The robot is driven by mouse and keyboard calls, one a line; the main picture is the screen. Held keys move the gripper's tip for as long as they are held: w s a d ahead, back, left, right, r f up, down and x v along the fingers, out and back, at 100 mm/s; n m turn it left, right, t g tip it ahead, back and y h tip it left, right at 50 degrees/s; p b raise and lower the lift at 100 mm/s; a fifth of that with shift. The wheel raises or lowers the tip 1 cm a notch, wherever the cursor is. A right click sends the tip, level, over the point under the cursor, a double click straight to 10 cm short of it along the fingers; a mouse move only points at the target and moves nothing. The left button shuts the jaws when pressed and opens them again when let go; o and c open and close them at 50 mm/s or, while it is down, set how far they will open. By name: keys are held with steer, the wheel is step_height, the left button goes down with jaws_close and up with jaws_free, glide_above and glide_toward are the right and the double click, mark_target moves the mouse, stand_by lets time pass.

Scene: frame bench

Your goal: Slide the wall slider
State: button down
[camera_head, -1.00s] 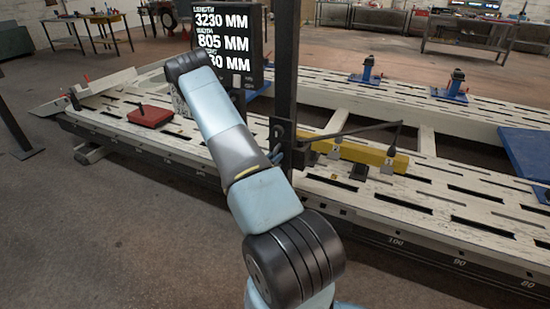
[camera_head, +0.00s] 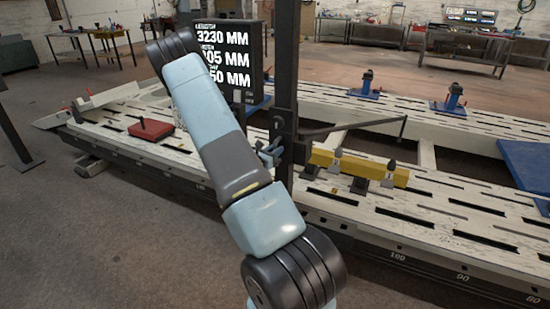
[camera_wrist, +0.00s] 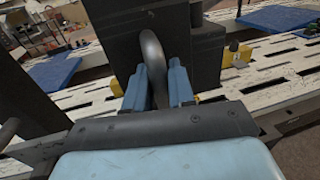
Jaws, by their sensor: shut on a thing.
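The slider is a dark block on a black vertical post (camera_head: 285,60); its block (camera_wrist: 120,35) fills the upper middle of the wrist view. A curved dark handle (camera_wrist: 150,47) stands out from it. My gripper (camera_wrist: 160,80) has its two blue fingers on either side of this handle and is shut on it. In the head view my gripper (camera_head: 270,152) shows at the post, partly hidden behind my arm. A thin dark rod (camera_head: 355,127) reaches right from the slider, above a yellow beam (camera_head: 325,158).
A black display (camera_head: 250,65) behind the post shows white figures, partly hidden by my arm. The long slotted white bench (camera_head: 440,200) runs below. A red block (camera_head: 151,130) lies on its left part. A blue plate (camera_head: 525,165) is at the right.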

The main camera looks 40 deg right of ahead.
steer(key=c, duration=1.1)
jaws_free()
steer(key=s+a, duration=0.2)
steer(key=a, duration=1.1)
steer(key=shift+s+a, duration=0.25)
steer(key=shift+s, duration=0.1)
